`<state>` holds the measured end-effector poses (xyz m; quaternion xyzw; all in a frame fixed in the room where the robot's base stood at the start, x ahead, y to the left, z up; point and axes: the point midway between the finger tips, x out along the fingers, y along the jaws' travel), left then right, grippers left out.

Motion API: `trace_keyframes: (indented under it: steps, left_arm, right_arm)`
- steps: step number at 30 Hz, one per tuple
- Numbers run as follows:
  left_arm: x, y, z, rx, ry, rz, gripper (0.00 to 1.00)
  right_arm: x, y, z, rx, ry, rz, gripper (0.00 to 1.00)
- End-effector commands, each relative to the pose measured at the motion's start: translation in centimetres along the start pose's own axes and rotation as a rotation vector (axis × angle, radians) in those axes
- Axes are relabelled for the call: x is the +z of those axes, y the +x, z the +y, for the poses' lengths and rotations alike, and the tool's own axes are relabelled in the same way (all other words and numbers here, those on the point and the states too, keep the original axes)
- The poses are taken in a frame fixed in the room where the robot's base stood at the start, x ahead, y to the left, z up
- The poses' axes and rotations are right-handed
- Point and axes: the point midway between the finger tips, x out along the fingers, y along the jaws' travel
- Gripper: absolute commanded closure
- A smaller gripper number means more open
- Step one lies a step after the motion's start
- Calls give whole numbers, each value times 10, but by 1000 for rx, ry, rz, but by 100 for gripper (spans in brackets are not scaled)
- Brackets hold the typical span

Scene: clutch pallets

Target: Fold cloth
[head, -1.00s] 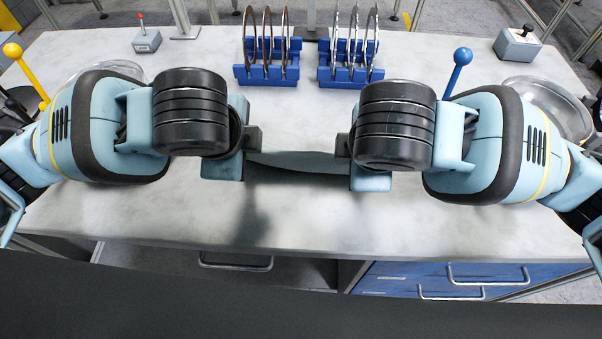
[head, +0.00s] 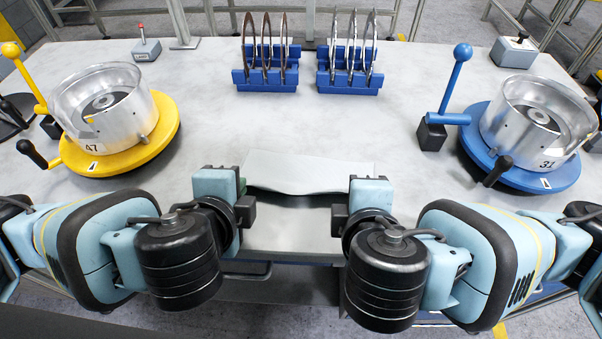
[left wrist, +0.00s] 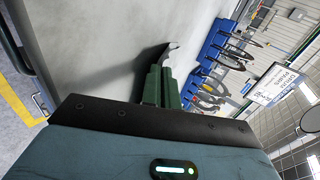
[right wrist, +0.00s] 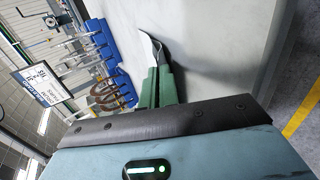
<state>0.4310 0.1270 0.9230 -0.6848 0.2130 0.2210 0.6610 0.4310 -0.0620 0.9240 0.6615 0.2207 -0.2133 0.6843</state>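A thin pale grey cloth (head: 310,177) spans the gap between my two grippers near the table's front edge in the head view. Its near edge sags slightly; I cannot tell how much of it touches the table. My left gripper (head: 246,188) is at its left end and my right gripper (head: 349,190) at its right end. In the left wrist view the green fingers (left wrist: 158,86) are together with a bit of cloth (left wrist: 171,50) beyond the tips. In the right wrist view the fingers (right wrist: 157,86) are also together, with cloth (right wrist: 151,47) at the tips.
Two blue racks with upright discs, left (head: 265,77) and right (head: 350,77), stand at the back. A yellow-based drum (head: 140,115) is on the left and a blue-based drum (head: 545,130) on the right, with levers. The table's middle (head: 310,125) is clear.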

Motion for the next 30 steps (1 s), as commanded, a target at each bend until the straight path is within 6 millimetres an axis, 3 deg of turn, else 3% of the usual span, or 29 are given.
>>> trace_keyframes:
  steps: [8, 17, 30]
  left_arm:
    - [0, 0, 0, -4, 0, 0, 100]
    - [0, 0, 0, -4, 1, 0, 61]
    - [0, -6, -7, -4, 0, 0, 60]
  right_arm:
    - [0, 0, 0, 4, -1, 0, 100]
    - [0, 0, 0, 4, -1, 0, 61]
    - [0, -6, 7, 4, 0, -1, 60]
